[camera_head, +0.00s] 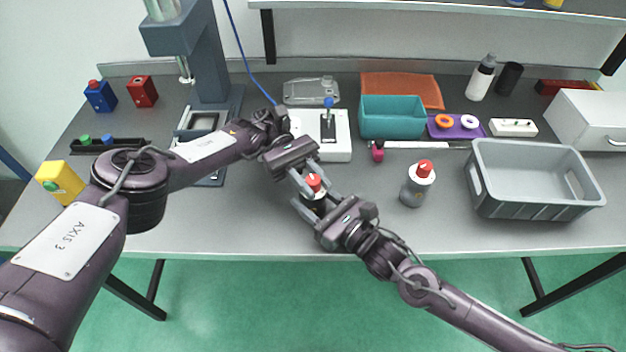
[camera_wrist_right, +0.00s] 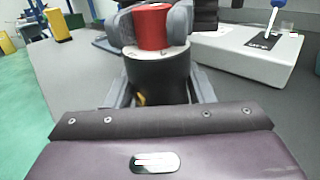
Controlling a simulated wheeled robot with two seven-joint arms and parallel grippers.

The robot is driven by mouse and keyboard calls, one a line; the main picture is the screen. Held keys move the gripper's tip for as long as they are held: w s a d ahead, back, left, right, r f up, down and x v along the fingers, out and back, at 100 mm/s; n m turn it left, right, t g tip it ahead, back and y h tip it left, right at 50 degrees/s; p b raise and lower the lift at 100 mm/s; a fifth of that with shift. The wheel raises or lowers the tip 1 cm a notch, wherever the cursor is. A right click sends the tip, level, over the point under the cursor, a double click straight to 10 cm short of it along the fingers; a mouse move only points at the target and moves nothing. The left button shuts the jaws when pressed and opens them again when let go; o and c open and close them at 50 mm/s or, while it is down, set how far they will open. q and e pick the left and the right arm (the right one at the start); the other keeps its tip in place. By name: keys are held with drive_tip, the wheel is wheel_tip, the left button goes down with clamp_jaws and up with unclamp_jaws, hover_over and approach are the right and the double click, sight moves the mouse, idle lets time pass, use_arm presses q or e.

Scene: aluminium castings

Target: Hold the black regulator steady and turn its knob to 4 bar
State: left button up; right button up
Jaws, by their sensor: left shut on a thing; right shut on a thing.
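The black regulator (camera_wrist_right: 158,80) stands on the table at the front middle, with a pale top face and a red knob (camera_wrist_right: 152,27). In the head view its red knob (camera_head: 314,181) shows between my two grippers, and most of its body is hidden. My right gripper (camera_head: 312,200) is shut on the black body from the front right. Its fingers lie on both sides of the body in the wrist view. My left gripper (camera_head: 311,183) is shut on the red knob from the back left, one grey pad on each side. The scale reading cannot be made out.
A grey bottle-like part with a red top (camera_head: 418,185) stands to the right. Further right is a grey crate (camera_head: 540,202). A white box with a blue-knobbed lever (camera_head: 338,150) sits close behind my left gripper. The table's front edge is near. The front right tabletop is clear.

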sight(314, 180)
use_arm(q)
drive_tip(key=o, duration=1)
wheel_tip(314, 180, up, 10)
